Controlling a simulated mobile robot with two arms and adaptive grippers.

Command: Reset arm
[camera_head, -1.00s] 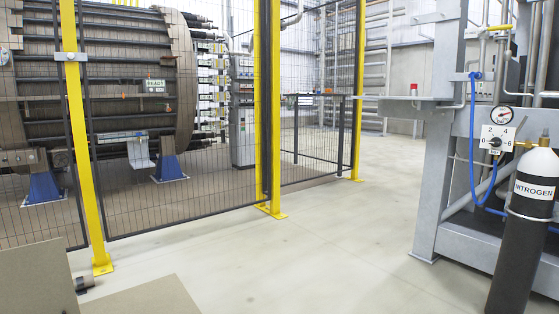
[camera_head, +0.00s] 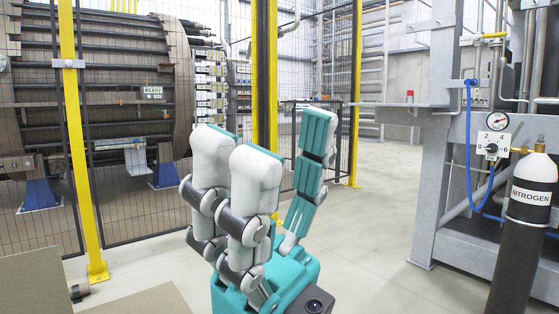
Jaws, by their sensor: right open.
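My right gripper (camera_head: 272,150) stands in the lower middle of the head view. It has a teal palm and white and grey jointed fingers that point up. Two fingers are on the left and one teal-backed finger is on the right, with a clear gap between them. It is open, and I see nothing held in it. It covers part of the fence and floor behind it. My left gripper is not in view.
A mesh fence with yellow posts (camera_head: 76,150) screens the electrolyser stack (camera_head: 95,85), which carries a READY sign (camera_head: 152,93). A grey steel frame (camera_head: 438,190), a dial panel (camera_head: 494,143) and a black NITROGEN cylinder (camera_head: 520,245) stand at right. Open floor (camera_head: 375,235) lies between.

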